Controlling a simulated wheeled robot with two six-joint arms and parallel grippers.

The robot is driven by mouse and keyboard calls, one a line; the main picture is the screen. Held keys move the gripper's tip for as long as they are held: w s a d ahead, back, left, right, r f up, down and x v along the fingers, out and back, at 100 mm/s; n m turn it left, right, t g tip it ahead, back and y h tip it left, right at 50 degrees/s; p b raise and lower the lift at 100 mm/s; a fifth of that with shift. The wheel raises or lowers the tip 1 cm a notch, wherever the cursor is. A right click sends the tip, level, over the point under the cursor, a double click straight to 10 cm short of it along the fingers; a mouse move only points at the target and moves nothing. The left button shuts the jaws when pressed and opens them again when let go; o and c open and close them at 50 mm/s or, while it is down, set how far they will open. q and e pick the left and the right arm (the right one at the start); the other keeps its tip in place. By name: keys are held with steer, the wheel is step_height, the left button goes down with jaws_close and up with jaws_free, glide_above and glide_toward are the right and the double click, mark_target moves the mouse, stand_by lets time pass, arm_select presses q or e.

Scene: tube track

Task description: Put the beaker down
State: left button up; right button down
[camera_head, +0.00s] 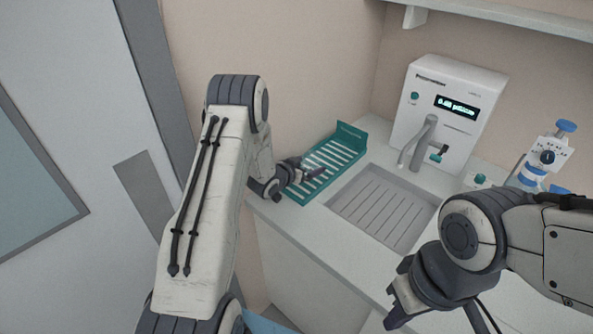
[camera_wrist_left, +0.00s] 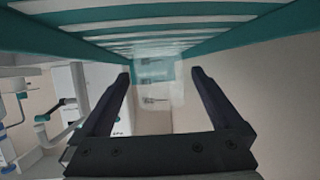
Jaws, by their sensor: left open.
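The beaker appears to be the faint, clear shape (camera_wrist_left: 158,82) between and beyond my left fingertips in the left wrist view; its outline is hard to make out. I cannot pick it out in the head view. My left gripper (camera_head: 316,171) is low over the teal slatted rack (camera_head: 346,148). In the left wrist view its two dark fingers (camera_wrist_left: 160,75) stand apart, open, with the rack's slats along the top of the picture. Whether a finger touches the beaker cannot be told. My right gripper (camera_head: 392,298) hangs at the lower right, its jaws unclear.
The rack lies on the white counter against the wall. A grey drain grid (camera_head: 384,205) is to its right, below a white dispenser (camera_head: 447,110) with a tap. A blue-capped bottle-top device (camera_head: 545,160) stands farther right. The counter's front edge is near my left gripper.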

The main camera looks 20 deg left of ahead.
arm_select(q)
steer(key=b+v, duration=0.2)
steer(key=v, duration=0.8)
steer(key=shift+d+r, duration=0.1)
steer(key=shift+d, duration=0.2)
steer(key=s+d+r+m+g+y, duration=0.1)
steer(key=s+d+r+g, duration=0.25)
steer(key=d, duration=0.45)
steer(key=s+d+r+m+g, duration=0.1)
steer(key=s+d+r+g, duration=0.1)
steer(key=s+d, duration=0.4)
steer(key=s+d+r+m+g, duration=0.1)
steer(key=s+d+g, duration=0.1)
steer(key=s, duration=0.6)
steer(key=s+d+r+m+g, duration=0.1)
steer(key=s+d+g, duration=0.2)
steer(key=s, duration=0.6)
steer(key=s+d+r+g+y, duration=0.1)
steer(key=s+d+r+g, duration=0.1)
steer(key=s, duration=0.7)
steer(key=shift+d+m+g, duration=0.35)
steer(key=shift+d+m, duration=0.05)
steer(key=shift+d, duration=0.3)
steer(key=shift+r, duration=0.1)
